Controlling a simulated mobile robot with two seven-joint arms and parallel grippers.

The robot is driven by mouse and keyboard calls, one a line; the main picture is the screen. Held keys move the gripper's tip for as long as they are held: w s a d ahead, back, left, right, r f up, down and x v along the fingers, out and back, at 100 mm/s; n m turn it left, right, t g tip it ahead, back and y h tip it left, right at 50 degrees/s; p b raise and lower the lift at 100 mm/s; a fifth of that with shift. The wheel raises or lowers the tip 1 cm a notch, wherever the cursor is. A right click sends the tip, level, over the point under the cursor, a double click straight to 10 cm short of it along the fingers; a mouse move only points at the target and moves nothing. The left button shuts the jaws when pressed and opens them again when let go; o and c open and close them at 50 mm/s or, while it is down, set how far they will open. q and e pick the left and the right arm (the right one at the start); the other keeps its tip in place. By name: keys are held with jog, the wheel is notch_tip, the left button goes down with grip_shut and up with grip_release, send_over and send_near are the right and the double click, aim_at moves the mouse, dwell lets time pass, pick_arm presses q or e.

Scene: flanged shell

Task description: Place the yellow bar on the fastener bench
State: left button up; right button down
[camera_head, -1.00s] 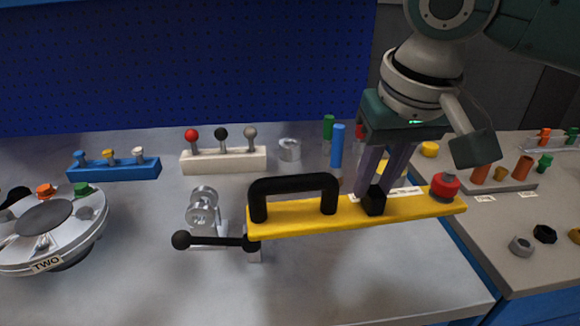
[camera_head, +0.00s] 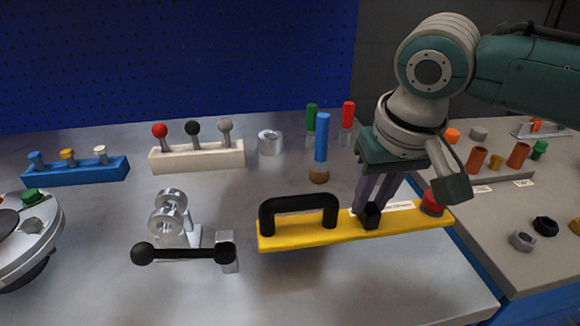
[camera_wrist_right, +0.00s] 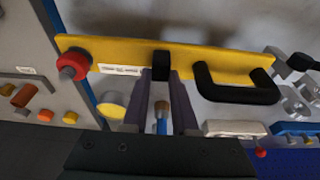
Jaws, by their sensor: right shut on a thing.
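The yellow bar (camera_head: 312,236) has a black arched handle, a small black block and a red knob. My right gripper (camera_head: 372,207) is shut on the black block and holds the bar roughly level over the right part of the grey bench (camera_head: 300,290). The red-knob end reaches near that bench's right edge. The right wrist view shows the gripper (camera_wrist_right: 161,75) on the block of the bar (camera_wrist_right: 210,52). The fastener bench (camera_head: 550,278), with nuts and pegs, appears to be the one at the right. My left gripper is not in view.
A black crank lever (camera_head: 185,253) stands left of the bar. A blue cylinder (camera_head: 321,138) stands behind it. Several hex nuts (camera_head: 522,241) and an orange-peg rack (camera_head: 500,178) occupy the right bench. Its left front strip looks clear.

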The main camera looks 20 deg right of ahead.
aim_at(365, 223)
jog(key=shift+s+b+x, duration=0.2)
jog(key=shift+x, duration=0.65)
jog(key=shift+s+b+x, duration=0.15)
jog(key=shift+b+x, duration=0.05)
jog(key=shift+x, duration=0.6)
jog(key=shift+s+b+x, duration=0.2)
jog(key=shift+x, duration=0.65)
jog(key=shift+a+f, duration=0.15)
jog(key=shift+f, duration=0.15)
jog(key=c, duration=0.7)
grip_release()
